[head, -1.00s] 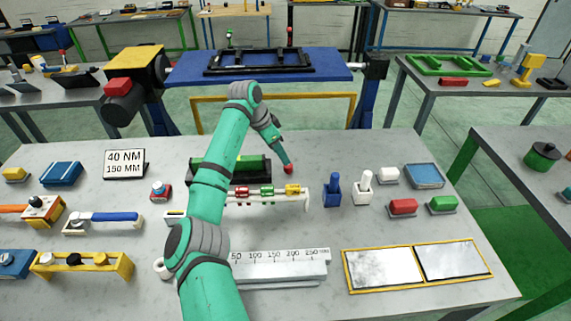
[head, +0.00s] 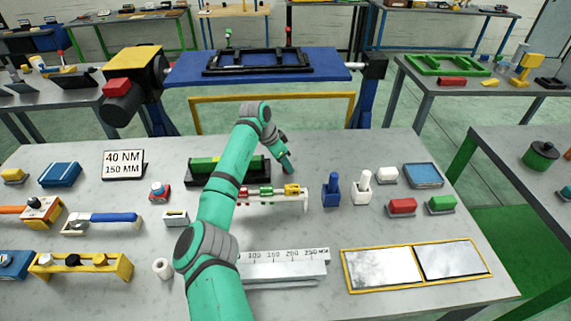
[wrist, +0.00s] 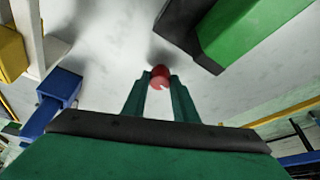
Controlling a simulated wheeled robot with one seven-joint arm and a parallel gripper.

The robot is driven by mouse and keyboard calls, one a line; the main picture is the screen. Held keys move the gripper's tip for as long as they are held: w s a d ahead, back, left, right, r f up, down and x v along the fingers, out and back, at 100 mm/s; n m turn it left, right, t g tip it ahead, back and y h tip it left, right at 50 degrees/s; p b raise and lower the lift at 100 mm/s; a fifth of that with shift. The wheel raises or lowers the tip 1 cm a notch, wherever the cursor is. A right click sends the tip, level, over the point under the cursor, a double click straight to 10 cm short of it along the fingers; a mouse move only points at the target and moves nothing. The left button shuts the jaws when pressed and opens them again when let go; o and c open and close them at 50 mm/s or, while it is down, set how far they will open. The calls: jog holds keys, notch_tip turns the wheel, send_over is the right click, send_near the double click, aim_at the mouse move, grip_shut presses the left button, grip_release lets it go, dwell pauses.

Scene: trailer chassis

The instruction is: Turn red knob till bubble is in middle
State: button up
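The bubble level is a green vial (head: 257,165) in a black holder (head: 199,176), mid-table in the head view. My forearm covers its middle, and I cannot make out the bubble. My gripper (head: 288,167) points down just right of the holder's right end. In the wrist view, the round red knob (wrist: 160,74) sits between my two fingertips (wrist: 160,82). The fingers appear to touch it on both sides. The level's green part (wrist: 240,35) and black holder (wrist: 182,38) lie beyond, to the upper right. The knob is hidden behind the gripper in the head view.
A white rack with red, green and yellow pieces (head: 291,190) stands just in front of the level. A blue holder (head: 331,190) and a white holder (head: 362,189) stand close right of the gripper. Clear tabletop lies behind the gripper.

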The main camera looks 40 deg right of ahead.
jog(key=shift+n, duration=0.3)
jog(key=shift+c, duration=0.3)
jog(key=n, duration=0.1)
jog(key=n+t, duration=0.1)
jog(key=n, duration=0.1)
jog(key=n+t, duration=0.1)
jog(key=n, duration=0.1)
jog(key=shift+s+d, duration=0.1)
jog(key=shift+s, duration=0.15)
jog(key=n+t, duration=0.1)
jog(key=n, duration=0.2)
jog(key=n+y, duration=0.1)
jog(key=n, duration=0.2)
jog(key=shift+s+t+y, duration=0.1)
jog(key=shift+t+y, duration=0.2)
jog(key=shift+t, duration=0.1)
jog(key=o, duration=1)
jog(key=shift+r, duration=0.1)
jog(key=v, duration=1)
jog(key=shift+s+d+r, duration=0.1)
jog(key=shift+s+r, duration=0.1)
jog(key=shift+s, duration=0.05)
